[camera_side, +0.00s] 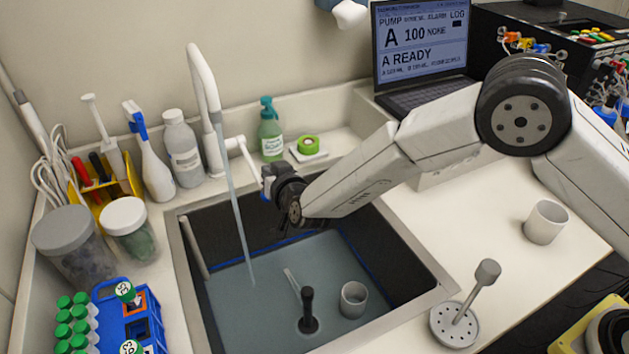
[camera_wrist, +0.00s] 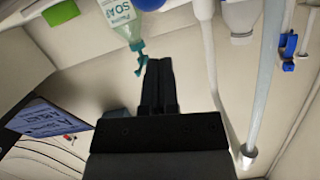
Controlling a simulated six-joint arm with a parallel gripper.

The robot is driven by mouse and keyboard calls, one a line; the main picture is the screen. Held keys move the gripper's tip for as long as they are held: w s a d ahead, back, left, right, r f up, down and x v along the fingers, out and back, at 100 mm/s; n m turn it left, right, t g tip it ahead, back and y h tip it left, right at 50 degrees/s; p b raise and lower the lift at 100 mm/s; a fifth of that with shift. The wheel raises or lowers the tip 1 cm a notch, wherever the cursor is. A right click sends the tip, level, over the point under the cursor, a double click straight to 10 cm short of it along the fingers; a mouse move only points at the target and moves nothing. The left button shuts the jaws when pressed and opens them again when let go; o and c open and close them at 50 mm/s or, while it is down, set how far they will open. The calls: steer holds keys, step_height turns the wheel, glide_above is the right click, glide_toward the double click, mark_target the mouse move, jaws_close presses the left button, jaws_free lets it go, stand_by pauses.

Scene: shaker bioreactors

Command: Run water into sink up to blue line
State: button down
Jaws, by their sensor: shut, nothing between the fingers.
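The white tap (camera_side: 203,85) stands behind the sink (camera_side: 440,290), and a stream of water (camera_side: 238,215) runs from its spout into the sink. Grey-blue water (camera_side: 255,310) covers the sink bottom. The blue line (camera_side: 368,274) runs along the dark inner walls, close to the water surface; I cannot tell the exact gap. The tap's white lever (camera_side: 249,160) points toward my gripper (camera_side: 268,180), which is at or beside its end; contact is unclear. In the wrist view my gripper's dark fingers (camera_wrist: 158,75) are together with nothing between them.
A beaker (camera_side: 353,299) and a black-handled item (camera_side: 308,312) stand in the water. Bottles (camera_side: 182,150) crowd the left. A drain-like strainer (camera_side: 456,322) and white cup (camera_side: 545,222) stand right.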

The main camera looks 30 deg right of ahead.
steer(key=f+v, duration=0.1)
steer(key=v, duration=0.9)
steer(key=shift+s, duration=0.1)
stand_by(6.9)
